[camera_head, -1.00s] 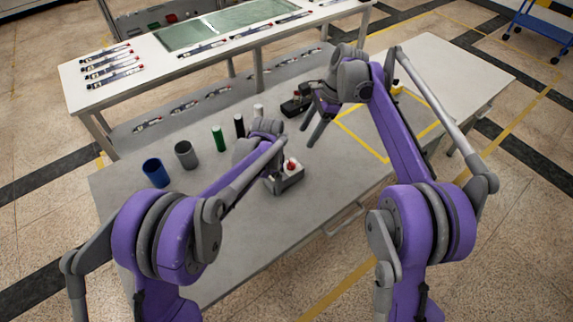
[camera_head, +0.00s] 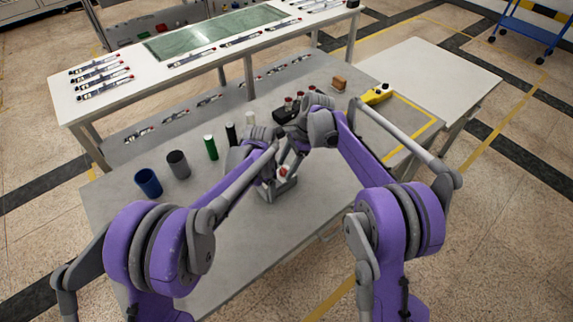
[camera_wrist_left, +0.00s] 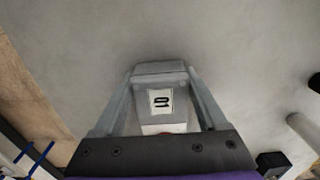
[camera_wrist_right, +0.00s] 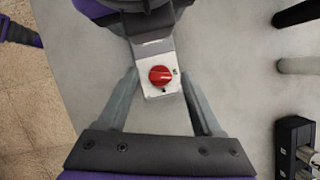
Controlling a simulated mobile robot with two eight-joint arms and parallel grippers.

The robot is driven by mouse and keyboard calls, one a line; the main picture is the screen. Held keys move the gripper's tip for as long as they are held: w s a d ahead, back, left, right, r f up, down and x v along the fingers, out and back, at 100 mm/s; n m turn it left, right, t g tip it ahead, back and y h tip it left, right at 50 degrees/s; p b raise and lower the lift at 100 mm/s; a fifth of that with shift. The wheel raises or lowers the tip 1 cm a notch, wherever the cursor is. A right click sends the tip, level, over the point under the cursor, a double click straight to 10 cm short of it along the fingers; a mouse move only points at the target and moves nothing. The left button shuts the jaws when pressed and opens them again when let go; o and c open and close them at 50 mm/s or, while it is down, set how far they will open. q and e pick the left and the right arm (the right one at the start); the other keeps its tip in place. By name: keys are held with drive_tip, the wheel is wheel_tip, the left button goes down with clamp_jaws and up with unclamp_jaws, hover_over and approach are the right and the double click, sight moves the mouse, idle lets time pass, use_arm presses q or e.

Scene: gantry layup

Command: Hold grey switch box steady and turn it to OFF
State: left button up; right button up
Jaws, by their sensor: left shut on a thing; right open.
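The grey switch box (camera_head: 283,190) stands on the grey table, mostly hidden behind my arms in the head view. My left gripper (camera_wrist_left: 160,76) is shut on the box, one finger along each side. A white label reading 01 (camera_wrist_left: 161,101) is on the box's face. In the right wrist view, the box's white top plate (camera_wrist_right: 151,91) carries a red rotary knob (camera_wrist_right: 160,75) and small dark marks, too small to read. My right gripper (camera_wrist_right: 160,78) is open above the box. Its fingers are on either side of the knob, apart from it.
A blue cup (camera_head: 148,183), a grey cup (camera_head: 178,164) and a green cylinder (camera_head: 211,148) stand left of the box. A black device (camera_head: 286,114) with red-topped parts lies behind my right gripper. A yellow tool (camera_head: 377,94) lies at the right. The table front is clear.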

clamp_jaws()
drive_tip(key=shift+w+n+g+h, duration=0.15)
drive_tip(key=shift+n+g, duration=0.25)
drive_tip(key=shift+n, duration=0.6)
drive_tip(key=shift+s+n+g+h, duration=0.15)
drive_tip(key=shift+n+g, duration=0.25)
drive_tip(key=shift+n, duration=0.6)
drive_tip(key=shift+w, duration=0.1)
unclamp_jaws()
drive_tip(key=shift+a, duration=0.1)
drive_tip(key=shift+r, duration=0.1)
drive_tip(key=v, duration=1.2)
